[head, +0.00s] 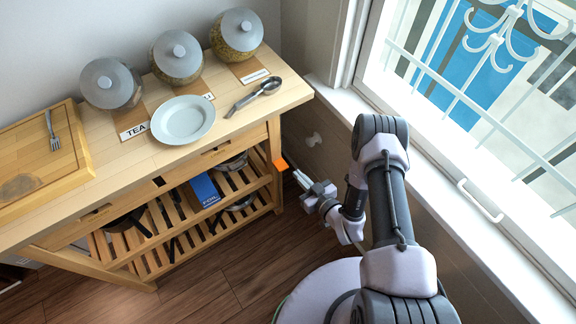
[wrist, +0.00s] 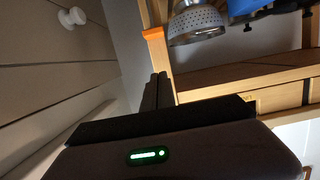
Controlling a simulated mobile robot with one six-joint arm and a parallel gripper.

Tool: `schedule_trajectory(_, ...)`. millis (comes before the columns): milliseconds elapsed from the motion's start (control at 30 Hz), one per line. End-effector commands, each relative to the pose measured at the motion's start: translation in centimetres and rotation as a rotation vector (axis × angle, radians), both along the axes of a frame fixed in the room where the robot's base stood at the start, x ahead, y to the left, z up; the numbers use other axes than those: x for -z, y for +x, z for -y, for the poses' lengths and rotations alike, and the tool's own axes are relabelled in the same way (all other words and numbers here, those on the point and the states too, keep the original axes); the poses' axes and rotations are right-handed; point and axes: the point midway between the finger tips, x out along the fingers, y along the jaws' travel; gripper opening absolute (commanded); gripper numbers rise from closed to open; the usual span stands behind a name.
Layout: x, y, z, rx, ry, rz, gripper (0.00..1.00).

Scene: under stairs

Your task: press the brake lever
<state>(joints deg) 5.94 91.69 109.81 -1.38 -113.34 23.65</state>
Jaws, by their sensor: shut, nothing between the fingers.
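The likely brake lever is a small orange tab (head: 280,164) on the right front leg of the wooden kitchen cart (head: 238,141). In the wrist view the orange tab (wrist: 152,31) sits on the pale wooden leg, beyond my fingertips. My gripper (head: 291,172) is shut and empty, with its fingers pointing up and left at the tab from its lower right. In the wrist view my gripper (wrist: 156,82) shows its two fingers side by side, pointing at the leg. A gap shows between fingertips and tab there. In the head view they look close; contact is unclear.
Jars, a white plate (head: 183,121), a spoon (head: 254,97) and a cutting board (head: 38,158) with a fork stand on the cart. Its shelves hold a blue box (head: 204,190) and pans. A wall with a window sill (head: 437,170) bounds the right side. Wooden floor (head: 205,283) lies in front.

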Motion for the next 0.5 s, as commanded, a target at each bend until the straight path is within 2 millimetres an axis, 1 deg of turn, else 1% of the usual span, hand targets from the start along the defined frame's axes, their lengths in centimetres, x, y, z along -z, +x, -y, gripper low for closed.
schedule_trajectory(67,0.3,0.6,-0.4,-0.001,-0.001,0.001,0.0)
schedule_trajectory(167,0.9,2.1,-1.5,-0.005,-0.001,0.004,0.0)
schedule_trajectory(500,2.7,8.0,-5.5,-0.003,0.0,0.004,0.0)
